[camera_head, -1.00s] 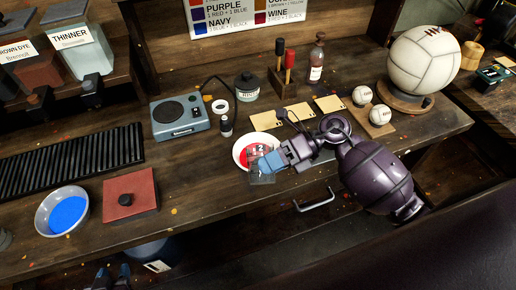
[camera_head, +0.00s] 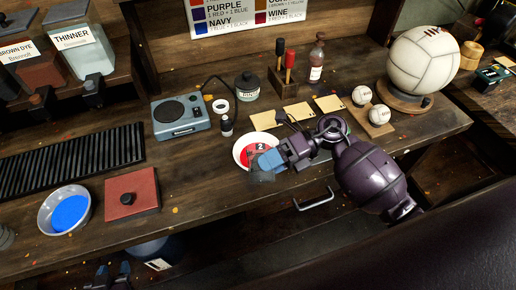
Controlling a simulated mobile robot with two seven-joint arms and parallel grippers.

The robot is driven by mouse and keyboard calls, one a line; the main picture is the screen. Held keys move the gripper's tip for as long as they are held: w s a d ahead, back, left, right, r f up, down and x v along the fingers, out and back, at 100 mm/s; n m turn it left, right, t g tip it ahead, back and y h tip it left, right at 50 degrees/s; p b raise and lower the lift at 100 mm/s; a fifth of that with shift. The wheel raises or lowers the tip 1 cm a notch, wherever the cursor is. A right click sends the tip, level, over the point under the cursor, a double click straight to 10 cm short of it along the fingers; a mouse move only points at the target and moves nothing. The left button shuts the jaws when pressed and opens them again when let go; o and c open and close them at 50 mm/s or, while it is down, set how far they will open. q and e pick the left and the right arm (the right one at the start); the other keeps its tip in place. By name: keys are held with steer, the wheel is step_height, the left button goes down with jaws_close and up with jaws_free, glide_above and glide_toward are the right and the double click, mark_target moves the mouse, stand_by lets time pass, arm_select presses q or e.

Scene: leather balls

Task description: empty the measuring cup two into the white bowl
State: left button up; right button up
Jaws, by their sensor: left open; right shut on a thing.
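The white bowl (camera_head: 238,150) stands on the workbench with red liquid showing inside. My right gripper (camera_head: 267,161) reaches in from the right over the bowl's right front side and is shut on measuring cup two (camera_head: 261,147), a small cup with a "2" label. The cup is tilted over the bowl, and its blue-tipped fingers hide part of it. I cannot tell how much the cup still holds. My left gripper (camera_head: 109,275) is open and empty at the bottom left, below the bench's front edge.
A bowl of blue liquid (camera_head: 68,211) and a red board with a black knob (camera_head: 131,193) lie at the left.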

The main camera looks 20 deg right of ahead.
stand_by(0.3)
steer(key=shift+w+d+r+m, duration=0.1)
steer(key=shift+w+d+m, duration=0.05)
steer(key=shift+w+m, duration=0.3)
steer(key=shift+w+d+r+m+g+y+p, duration=0.1)
steer(key=shift+w+r+m+g+y+p, duration=0.2)
steer(key=shift+w+m+p, duration=0.2)
stand_by(0.8)
stand_by(0.5)
steer(key=shift+w+r+m+p, duration=0.15)
steer(key=shift+r+m+p, duration=0.1)
steer(key=shift+m+p, duration=0.2)
stand_by(0.4)
steer(key=shift+y, duration=0.3)
steer(key=shift+w+r+g, duration=0.1)
steer(key=shift+g, duration=0.2)
steer(key=shift+d+r+m+p, duration=0.1)
steer(key=shift+m+p, duration=0.2)
steer(key=shift+m, duration=0.1)
